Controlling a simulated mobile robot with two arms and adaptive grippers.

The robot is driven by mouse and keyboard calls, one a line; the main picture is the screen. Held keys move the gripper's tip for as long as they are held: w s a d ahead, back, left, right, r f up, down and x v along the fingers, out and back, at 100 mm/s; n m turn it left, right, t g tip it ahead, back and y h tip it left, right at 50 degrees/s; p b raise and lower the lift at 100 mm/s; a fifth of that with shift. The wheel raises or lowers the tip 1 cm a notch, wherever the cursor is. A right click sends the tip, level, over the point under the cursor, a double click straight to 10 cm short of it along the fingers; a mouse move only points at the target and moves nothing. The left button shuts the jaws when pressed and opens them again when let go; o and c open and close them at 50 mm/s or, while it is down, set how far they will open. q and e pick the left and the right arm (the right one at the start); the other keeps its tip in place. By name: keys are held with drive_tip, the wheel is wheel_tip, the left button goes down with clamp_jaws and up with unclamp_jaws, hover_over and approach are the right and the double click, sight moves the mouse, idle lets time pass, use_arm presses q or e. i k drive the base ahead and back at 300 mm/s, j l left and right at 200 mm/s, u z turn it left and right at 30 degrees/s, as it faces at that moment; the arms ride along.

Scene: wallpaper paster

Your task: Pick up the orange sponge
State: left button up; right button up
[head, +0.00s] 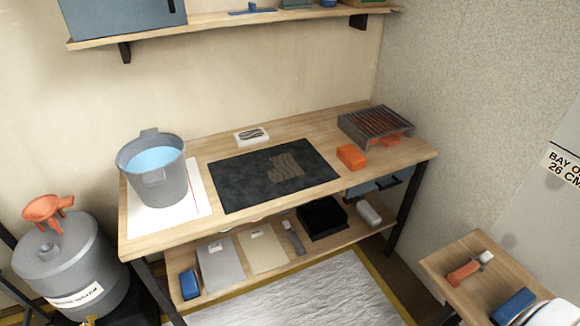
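The orange sponge (351,156) lies on the right part of the wooden workbench (230,229). It sits just right of the black mat and in front of the wire rack. Nothing covers it. Neither of my grippers shows in the head view.
A grey bucket of water (163,189) stands at the bench's left end. A black mat (232,192) lies mid-bench. A dark rack (375,125) stands behind the sponge. A side table (450,271) is at lower right. A shelf (215,24) hangs above. A drum (70,262) stands left.

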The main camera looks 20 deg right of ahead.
sight(349, 155)
drive_tip(key=l+z, duration=0.1)
drive_tip(key=z, duration=0.95)
drive_tip(key=i+j, duration=0.05)
